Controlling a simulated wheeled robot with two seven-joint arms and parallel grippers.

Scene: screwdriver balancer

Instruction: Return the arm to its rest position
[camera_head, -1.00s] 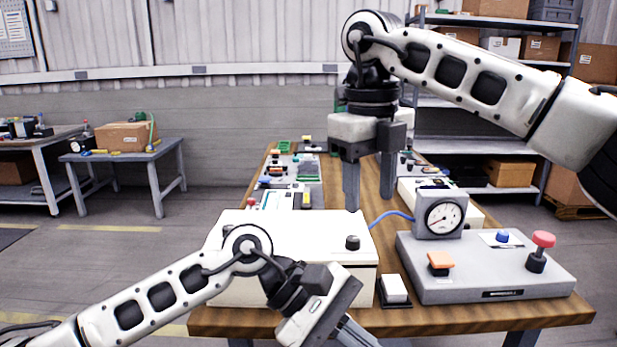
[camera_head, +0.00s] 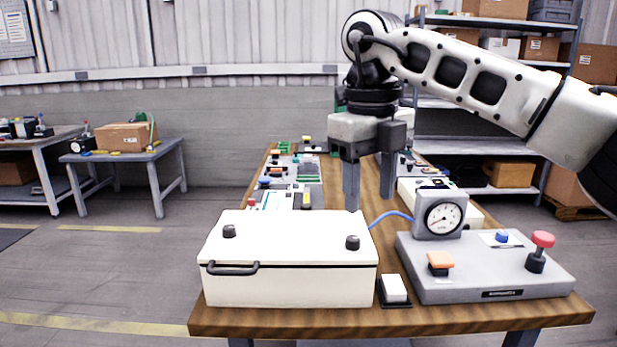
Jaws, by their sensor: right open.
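My right gripper (camera_head: 369,188) hangs in the middle of the head view with its fingers pointing down. It is open and empty, with a gap between its two fingers. It is above the wooden bench, behind the white box and the gauge in the picture. My right arm (camera_head: 470,80) comes in from the right edge, raised high and bent down at the wrist. My left arm and gripper are out of view.
A closed white box (camera_head: 290,255) with a dark handle stands on the wooden bench (camera_head: 300,321). To its right are a small white switch (camera_head: 395,289) and a grey panel (camera_head: 490,277) with a gauge (camera_head: 443,216), an orange button (camera_head: 439,260) and a red knob (camera_head: 542,240). Shelves stand behind.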

